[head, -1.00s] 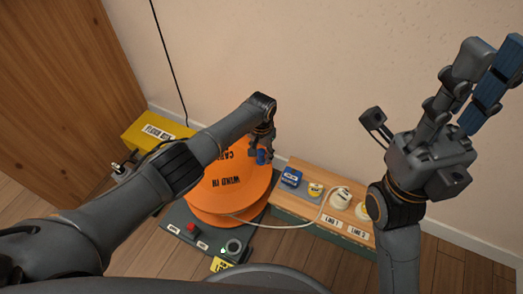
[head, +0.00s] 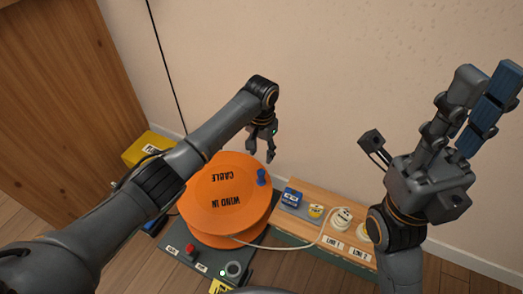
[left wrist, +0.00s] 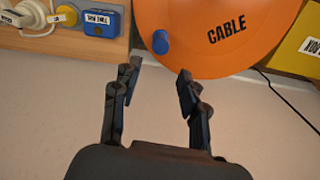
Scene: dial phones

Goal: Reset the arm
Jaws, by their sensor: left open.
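My left gripper (head: 262,150) is open and empty, raised behind the orange cable reel (head: 215,180). The reel is marked "WIND IN CABLE" and carries a blue knob (head: 261,177) near its rim. In the left wrist view the open fingers (left wrist: 157,92) stand apart, with the blue knob (left wrist: 161,42) beyond them, not touched. My right gripper (head: 487,108) is raised at the right, its two fingers pointing up; one has a blue pad. The gap between its fingertips looks small, and I cannot tell its state.
A wooden shelf (head: 290,236) right of the reel holds a blue box (head: 291,197), a yellow plug (head: 316,211) and white plugs (head: 341,217). A white cable runs from the reel. A yellow box (head: 143,150) stands at left. The wall is close behind.

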